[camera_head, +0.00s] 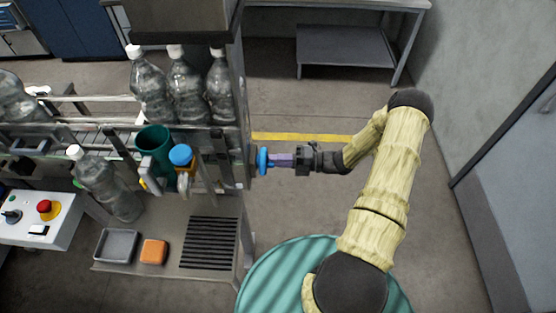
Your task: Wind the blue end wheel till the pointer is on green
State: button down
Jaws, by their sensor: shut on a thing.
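The blue end wheel (262,161) sits on the right end of the labelling machine and is seen nearly edge-on. My gripper (283,160) reaches it from the right. Its fingers, which look purple, are shut at the wheel's near face; the exact grasp is too small to make out. My arm runs from the gripper to the right and then down toward the front. I cannot make out the pointer or a green mark in this view.
Clear bottles (185,88) stand on the conveyor at the left. A teal cup (153,143) and a blue-capped part (181,156) are near the machine's front. A control box (38,217) with a red button, a grey tray (116,245) and an orange block (153,251) lie lower left.

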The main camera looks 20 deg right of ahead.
jog(key=c, duration=1.4)
grip_release()
jog(key=shift+w+d, duration=0.1)
jog(key=shift+o, duration=0.2)
jog(key=b+v, duration=0.6)
jog(key=v, duration=1.1)
jog(key=shift+d, duration=0.15)
